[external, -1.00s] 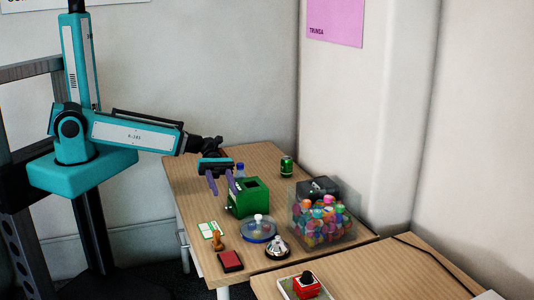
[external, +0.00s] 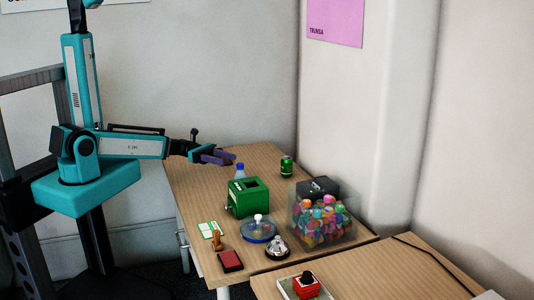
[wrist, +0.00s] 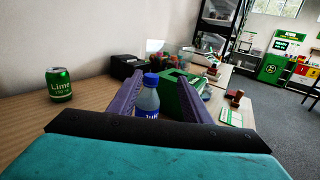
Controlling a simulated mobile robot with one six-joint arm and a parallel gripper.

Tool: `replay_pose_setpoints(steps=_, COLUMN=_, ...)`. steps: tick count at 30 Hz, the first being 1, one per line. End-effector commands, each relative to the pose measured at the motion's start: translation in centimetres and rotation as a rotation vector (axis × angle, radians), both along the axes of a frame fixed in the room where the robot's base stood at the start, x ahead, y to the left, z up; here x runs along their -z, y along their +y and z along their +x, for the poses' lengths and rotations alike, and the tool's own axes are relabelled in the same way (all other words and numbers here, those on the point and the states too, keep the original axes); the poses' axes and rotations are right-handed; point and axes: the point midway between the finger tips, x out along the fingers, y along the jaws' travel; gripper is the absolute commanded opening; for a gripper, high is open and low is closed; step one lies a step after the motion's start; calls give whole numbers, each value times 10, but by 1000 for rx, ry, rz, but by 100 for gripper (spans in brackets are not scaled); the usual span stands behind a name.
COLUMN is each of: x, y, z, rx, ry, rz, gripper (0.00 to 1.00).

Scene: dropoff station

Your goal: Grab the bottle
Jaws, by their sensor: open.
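The bottle, with a blue cap and a blue label, stands upright on the wooden table behind the green box in the external view (external: 240,171). In the wrist view the bottle (wrist: 148,98) shows between my two purple fingers, its lower part hidden by my gripper's body. My gripper (external: 229,157) is open and level, to the upper left of the bottle in the external view. In the wrist view its fingertips (wrist: 153,81) point toward the bottle's far side. I cannot tell whether a finger touches the bottle.
The green box (external: 247,198) stands close beside the bottle. A green Lime can (wrist: 59,85) stands apart from it. A clear bin of colourful balls (external: 322,222), a dark box (external: 318,186), a bell (external: 277,246) and stamp items are further along the table (external: 200,175).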

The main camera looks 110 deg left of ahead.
Motion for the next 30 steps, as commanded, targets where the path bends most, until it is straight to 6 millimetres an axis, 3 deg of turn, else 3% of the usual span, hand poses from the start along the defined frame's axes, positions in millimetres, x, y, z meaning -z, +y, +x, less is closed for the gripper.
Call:
replay_pose_setpoints(steps=3, x=9, y=9, z=-17, rx=-28, ry=15, rz=11, gripper=44)
replay_pose_setpoints(steps=10, x=15, y=14, z=-28, rx=-44, ry=24, rz=18, gripper=44)
replay_pose_setpoints(steps=22, x=15, y=13, z=-23, rx=-43, ry=25, rz=19, gripper=44)
replay_pose_setpoints(steps=30, x=15, y=8, z=1, rx=-40, ry=25, rz=19, gripper=44)
